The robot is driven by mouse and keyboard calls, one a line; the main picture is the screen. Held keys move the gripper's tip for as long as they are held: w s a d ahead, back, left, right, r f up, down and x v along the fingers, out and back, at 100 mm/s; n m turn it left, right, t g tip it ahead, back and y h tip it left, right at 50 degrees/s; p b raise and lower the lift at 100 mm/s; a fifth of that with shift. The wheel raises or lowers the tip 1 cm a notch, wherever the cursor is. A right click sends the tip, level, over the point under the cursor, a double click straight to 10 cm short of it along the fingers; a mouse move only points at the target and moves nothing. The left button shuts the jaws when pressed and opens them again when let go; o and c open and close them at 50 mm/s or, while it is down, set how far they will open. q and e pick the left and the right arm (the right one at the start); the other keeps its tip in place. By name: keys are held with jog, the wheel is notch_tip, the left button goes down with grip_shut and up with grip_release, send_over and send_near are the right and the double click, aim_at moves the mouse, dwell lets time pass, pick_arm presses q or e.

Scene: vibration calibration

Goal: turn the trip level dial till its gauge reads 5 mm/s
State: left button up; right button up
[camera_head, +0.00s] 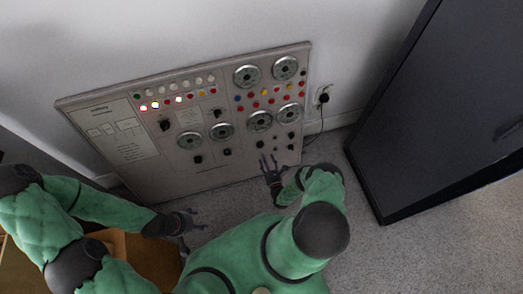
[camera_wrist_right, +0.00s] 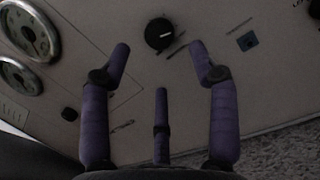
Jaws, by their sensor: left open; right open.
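A grey control panel (camera_head: 160,185) leans against the wall, with several round gauges (camera_head: 260,121) and black dials below them. Labels and needle readings are too small to read, so I cannot tell which dial is the trip level one. My right gripper (camera_head: 268,163) is open and empty at the panel's lower right. In the right wrist view, a black dial (camera_wrist_right: 159,33) with a white pointer mark lies just beyond my open right gripper's (camera_wrist_right: 160,47) fingertips, apart from them. My left gripper (camera_head: 190,220) is open and empty, low in front of the panel.
The panel has rows of coloured lamps and buttons (camera_head: 178,99). A dark cabinet (camera_head: 430,100) stands right. A socket with a cable (camera_head: 323,98) is between. Grey carpet lies in front.

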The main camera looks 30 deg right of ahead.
aim_at(261, 147)
jog(key=b+x, duration=0.1)
jog(key=x, duration=0.5)
jog(key=shift+w, duration=0.25)
jog(key=c, duration=1.1)
